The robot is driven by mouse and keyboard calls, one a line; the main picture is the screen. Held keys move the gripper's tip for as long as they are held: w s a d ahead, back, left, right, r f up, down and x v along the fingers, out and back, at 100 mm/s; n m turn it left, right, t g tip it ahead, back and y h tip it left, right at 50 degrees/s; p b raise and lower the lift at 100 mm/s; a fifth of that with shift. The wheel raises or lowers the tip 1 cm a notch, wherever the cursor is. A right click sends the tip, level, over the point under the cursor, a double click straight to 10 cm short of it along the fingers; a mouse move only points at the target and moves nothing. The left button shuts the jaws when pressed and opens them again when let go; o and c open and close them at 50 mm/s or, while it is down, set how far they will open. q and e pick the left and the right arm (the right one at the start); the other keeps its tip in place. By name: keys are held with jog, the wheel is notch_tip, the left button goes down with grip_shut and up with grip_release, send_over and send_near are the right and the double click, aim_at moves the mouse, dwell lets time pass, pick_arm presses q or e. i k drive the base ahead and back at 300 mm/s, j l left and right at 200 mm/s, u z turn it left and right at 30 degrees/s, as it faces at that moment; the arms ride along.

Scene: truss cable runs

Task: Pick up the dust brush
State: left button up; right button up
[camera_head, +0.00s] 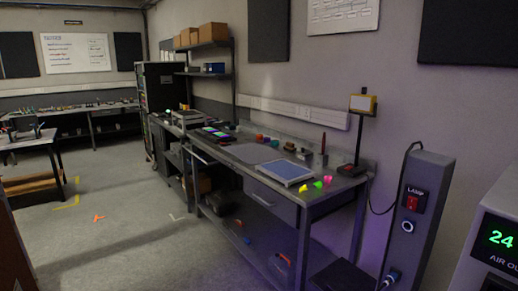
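I cannot pick out the dust brush for certain at this distance. A workbench (318,198) along the right wall carries several small items. Among them are a thin dark reddish upright piece (323,144), a blue-topped flat panel with a pale frame (285,171), and small yellow, green and pink pieces (318,184) at the near front corner. Neither of my grippers shows in this view.
A grey post with a red lamp switch (412,200) stands right of the bench, beside a device with a green display (497,238). The bench's lower shelf (262,238) holds loose items. An orange piece (99,218) lies on the open floor (110,255) at left.

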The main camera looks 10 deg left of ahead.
aim_at(289, 147)
jog(key=i+j+u, duration=0.45)
jog(key=i, duration=0.25)
jog(key=i+u, duration=0.45)
jog(key=i, duration=0.85)
jog(key=i+z, duration=0.2)
jog(key=i, duration=0.2)
jog(key=i+j+z, duration=0.2)
jog(key=i, duration=0.2)
jog(key=i+j+z, duration=0.2)
jog(key=i, duration=0.25)
jog(key=l, duration=0.1)
